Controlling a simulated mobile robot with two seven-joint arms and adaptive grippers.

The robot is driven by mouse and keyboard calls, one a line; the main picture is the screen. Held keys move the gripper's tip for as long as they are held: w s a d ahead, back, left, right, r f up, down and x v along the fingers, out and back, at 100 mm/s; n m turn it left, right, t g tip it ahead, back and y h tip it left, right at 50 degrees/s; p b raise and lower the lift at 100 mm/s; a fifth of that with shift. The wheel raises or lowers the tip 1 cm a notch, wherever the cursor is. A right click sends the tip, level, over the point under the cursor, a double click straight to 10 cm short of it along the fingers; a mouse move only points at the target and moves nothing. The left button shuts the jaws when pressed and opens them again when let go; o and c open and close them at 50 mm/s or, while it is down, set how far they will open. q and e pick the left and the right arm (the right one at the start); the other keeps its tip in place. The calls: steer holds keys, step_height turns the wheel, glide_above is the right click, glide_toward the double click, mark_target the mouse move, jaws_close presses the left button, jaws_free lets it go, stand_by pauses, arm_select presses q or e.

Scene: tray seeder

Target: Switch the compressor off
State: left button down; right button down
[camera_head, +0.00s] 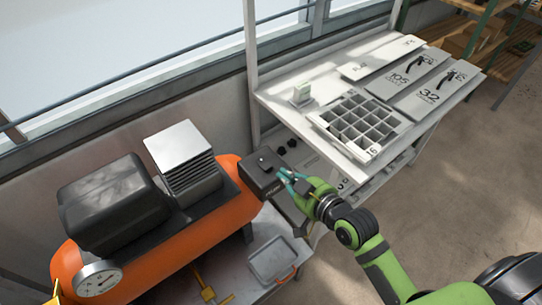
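The compressor has an orange tank (140,250) and stands at the left, with a black motor housing (110,205) and a finned silver block (182,160) on top. A black switch box (262,170) with a small knob on its top face sits at the tank's right end. My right gripper (286,177), with green and teal fingers, is at the right side of the switch box, very close to it. Whether it touches the box, and how far its fingers are apart, I cannot tell. My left gripper is out of view.
A round gauge (98,279) is at the tank's near end. A grey tray (272,262) and a yellow valve (208,295) are below the tank. A white bench (275,99) with a cell tray (392,124) and labelled plates stands behind. Open floor lies at the right.

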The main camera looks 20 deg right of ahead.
steer(key=shift+n+t+y, duration=0.3)
steer(key=shift+y, duration=0.1)
steer(key=r, duration=0.5)
steer(key=shift+s+a, duration=0.35)
steer(key=p, duration=0.2)
glide_above(261, 167)
steer(key=shift+d+f, duration=0.15)
steer(key=shift+f, duration=0.8)
steer(key=f, duration=0.3)
steer(key=shift+w+f, duration=0.2)
steer(key=shift+w, duration=0.15)
steer(key=shift+f, duration=0.55)
